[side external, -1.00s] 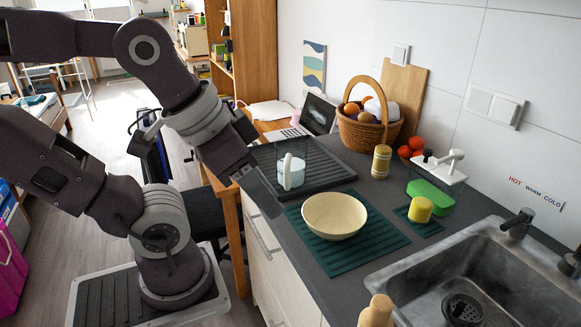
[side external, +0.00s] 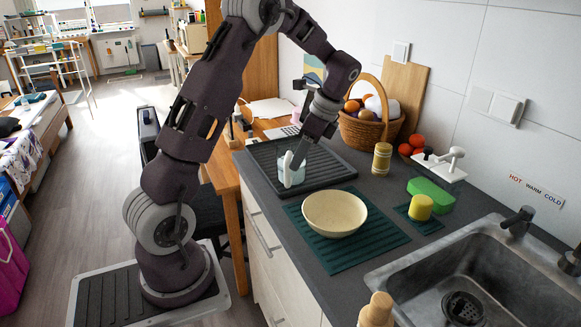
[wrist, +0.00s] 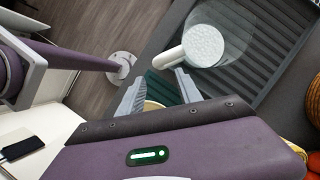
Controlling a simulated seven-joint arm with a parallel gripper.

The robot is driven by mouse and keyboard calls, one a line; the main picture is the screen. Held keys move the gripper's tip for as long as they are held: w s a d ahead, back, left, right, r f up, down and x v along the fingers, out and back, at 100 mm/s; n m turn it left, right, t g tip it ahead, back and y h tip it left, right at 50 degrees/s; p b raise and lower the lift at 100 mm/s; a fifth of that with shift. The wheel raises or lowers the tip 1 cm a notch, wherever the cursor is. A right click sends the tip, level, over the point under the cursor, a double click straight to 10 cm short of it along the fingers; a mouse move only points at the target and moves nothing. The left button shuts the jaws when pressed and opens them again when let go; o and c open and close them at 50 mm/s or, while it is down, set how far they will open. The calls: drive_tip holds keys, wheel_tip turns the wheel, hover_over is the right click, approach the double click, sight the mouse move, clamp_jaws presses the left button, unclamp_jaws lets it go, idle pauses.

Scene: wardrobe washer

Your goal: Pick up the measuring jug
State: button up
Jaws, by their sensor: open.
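The measuring jug (side external: 297,179) is clear with pale bluish contents and a white handle. It stands upright on the dark ribbed drying tray (side external: 333,173). In the wrist view the jug (wrist: 205,45) is at the top, with its white handle (wrist: 168,57) pointing toward my fingers. My gripper (wrist: 158,82) is open and empty there, its fingertips just short of the handle's end, one on each side of its line. In the side view my gripper (side external: 299,158) points down at the jug and partly covers it; exact contact cannot be told.
A cream bowl (side external: 334,214) sits on a green mat (side external: 387,243) in front of the tray. The sink (side external: 513,274) is at right.

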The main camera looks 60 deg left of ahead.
sight(290, 185)
drive_tip(key=x, duration=0.6)
drive_tip(key=shift+s+a+f, duration=0.2)
drive_tip(key=shift+f, duration=0.1)
drive_tip(key=shift+c, duration=0.4)
clamp_jaws()
idle(0.5)
